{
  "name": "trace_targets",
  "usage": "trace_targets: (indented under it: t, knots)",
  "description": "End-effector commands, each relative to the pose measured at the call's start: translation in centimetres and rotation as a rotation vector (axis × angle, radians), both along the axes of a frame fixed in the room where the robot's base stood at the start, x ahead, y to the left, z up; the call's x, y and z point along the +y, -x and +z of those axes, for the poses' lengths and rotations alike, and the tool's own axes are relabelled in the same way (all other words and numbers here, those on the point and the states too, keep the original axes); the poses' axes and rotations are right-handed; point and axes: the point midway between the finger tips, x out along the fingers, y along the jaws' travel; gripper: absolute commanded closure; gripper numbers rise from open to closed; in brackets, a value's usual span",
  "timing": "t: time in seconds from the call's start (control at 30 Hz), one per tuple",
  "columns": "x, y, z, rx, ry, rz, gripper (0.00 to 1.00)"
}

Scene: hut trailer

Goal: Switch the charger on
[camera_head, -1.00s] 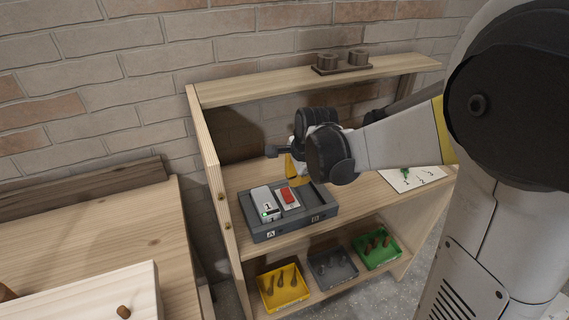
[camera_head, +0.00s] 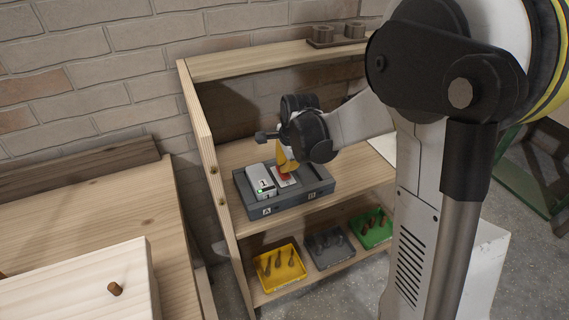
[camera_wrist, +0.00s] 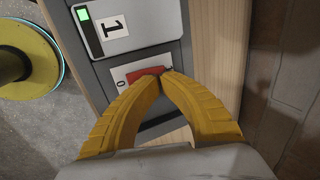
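The dark grey charger (camera_head: 318,187) sits on the middle shelf, with slots marked A and B. A light grey battery labelled 1 (camera_head: 259,180) stands in slot A with a green light lit; it also shows in the wrist view (camera_wrist: 150,18). The red rocker switch (camera_wrist: 143,76) is on a white plate (camera_wrist: 122,73) beside the battery, with a 0 at its left end in the wrist view. My gripper (camera_wrist: 160,72) has its yellow fingertips together, over the right part of the switch and partly hiding it. I cannot tell whether they touch it or which way it is tipped.
Yellow (camera_head: 280,268), grey (camera_head: 327,247) and green (camera_head: 371,229) trays of small parts stand on the lower shelf. The top shelf (camera_head: 250,56) runs above and behind my gripper. A wooden side panel (camera_head: 209,165) bounds the left.

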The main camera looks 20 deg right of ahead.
Motion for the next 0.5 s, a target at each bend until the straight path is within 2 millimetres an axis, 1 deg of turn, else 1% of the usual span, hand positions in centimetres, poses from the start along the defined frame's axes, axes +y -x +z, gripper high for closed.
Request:
trace_targets:
  t: [0.07,0.37,0.5]
  knots:
    - [0.08,-0.64,-0.3,0.077,0.005,0.002,1.0]
    - [0.0,-0.23,-0.37,0.077,0.005,0.001,1.0]
    - [-0.03,0.24,-0.24,0.077,0.004,0.0,1.0]
